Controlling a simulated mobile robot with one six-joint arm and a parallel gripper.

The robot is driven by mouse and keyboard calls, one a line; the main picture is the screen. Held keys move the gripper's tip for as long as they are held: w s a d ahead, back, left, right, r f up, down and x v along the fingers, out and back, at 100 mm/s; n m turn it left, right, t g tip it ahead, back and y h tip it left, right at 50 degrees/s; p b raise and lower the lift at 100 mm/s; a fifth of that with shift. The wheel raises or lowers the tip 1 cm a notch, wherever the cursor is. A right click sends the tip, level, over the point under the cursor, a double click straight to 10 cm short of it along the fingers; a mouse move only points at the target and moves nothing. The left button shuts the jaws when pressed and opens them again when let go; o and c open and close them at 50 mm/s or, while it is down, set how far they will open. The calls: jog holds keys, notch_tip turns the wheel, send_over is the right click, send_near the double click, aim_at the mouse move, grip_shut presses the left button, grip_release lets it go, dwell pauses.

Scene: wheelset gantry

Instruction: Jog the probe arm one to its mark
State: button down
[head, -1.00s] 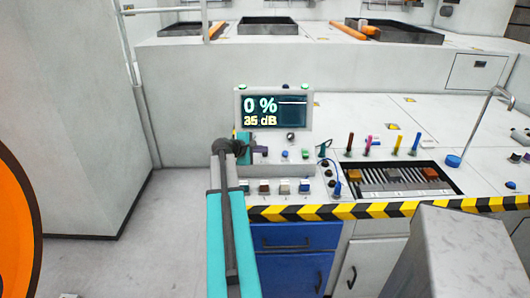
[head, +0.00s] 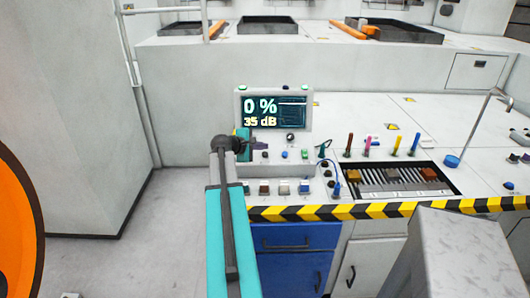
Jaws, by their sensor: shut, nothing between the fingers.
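The control console (head: 300,172) has a screen (head: 274,111) that reads 0 % and 35 dB. Small knobs and buttons lie below the screen, with a row of square push buttons (head: 283,188) along the lower front. My gripper (head: 264,149) is at the left side of the console face, just below the screen. It is small and dark here, and its fingers are shut with nothing seen between them. My wrist and gripper hide part of the console's left side. I cannot make out which part is probe arm one, or its mark.
Right of the console is a recessed slotted tray (head: 395,179) with coloured upright handles (head: 397,145) behind it. A bent metal rod (head: 478,125) stands farther right. Yellow-black striping (head: 400,208) edges the bench, above blue drawers (head: 295,238). Open floor (head: 150,240) lies left.

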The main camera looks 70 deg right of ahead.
jog(key=shift+s+a+r+p, duration=0.1)
jog(key=shift+a+r+p, duration=0.15)
jog(key=shift+r, duration=0.25)
jog(key=shift+s+a+r+p, duration=0.1)
jog(key=shift+a+r+p, duration=0.1)
jog(key=shift+r, duration=0.3)
